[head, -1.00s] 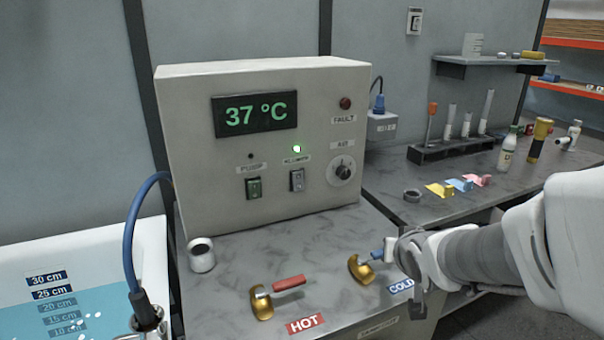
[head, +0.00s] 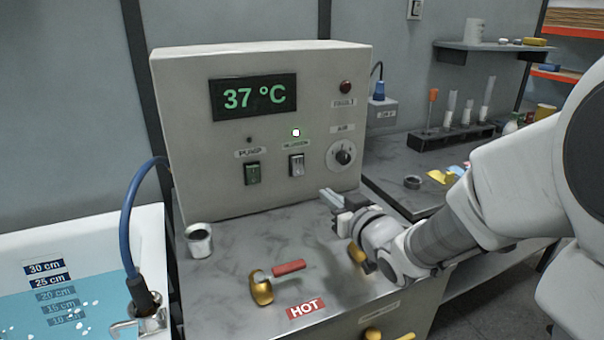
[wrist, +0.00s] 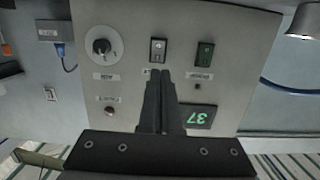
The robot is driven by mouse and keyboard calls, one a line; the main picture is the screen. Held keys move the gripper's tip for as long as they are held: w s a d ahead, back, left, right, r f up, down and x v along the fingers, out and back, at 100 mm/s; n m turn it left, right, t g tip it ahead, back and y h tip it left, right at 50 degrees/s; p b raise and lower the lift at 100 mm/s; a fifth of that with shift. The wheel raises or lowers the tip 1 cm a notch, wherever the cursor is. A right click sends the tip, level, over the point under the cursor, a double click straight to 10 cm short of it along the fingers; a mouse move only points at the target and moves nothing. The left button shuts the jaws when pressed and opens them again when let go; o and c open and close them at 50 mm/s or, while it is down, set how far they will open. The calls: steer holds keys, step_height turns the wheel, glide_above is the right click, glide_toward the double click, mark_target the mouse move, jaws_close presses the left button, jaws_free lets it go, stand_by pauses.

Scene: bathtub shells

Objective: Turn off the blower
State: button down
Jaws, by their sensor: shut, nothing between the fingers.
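The blower switch (head: 297,165) is a grey rocker on the front of the beige control box (head: 200,190), below a small lit indicator light (head: 296,132). In the upside-down wrist view the blower switch (wrist: 158,50) shows just beyond the fingertips. My gripper (head: 325,194) is shut and empty, in front of the box, below and to the right of the switch in the head view. In the wrist view the gripper (wrist: 160,75) points toward the switch, and its fingers cover part of the label. I cannot tell the gap to the panel.
The green pump switch (head: 252,173) is left of the blower switch and the air knob (head: 342,154) is right. A blue hose (head: 128,220) runs to the water tub at left.

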mark_target(298, 172)
steer(key=b+x, duration=0.2)
steer(key=x, duration=1.2)
steer(key=shift+w+b, duration=0.1)
steer(key=shift+b, duration=0.2)
steer(key=shift+r, duration=0.1)
steer(key=shift+f+b, duration=0.2)
steer(key=shift+b, duration=0.25)
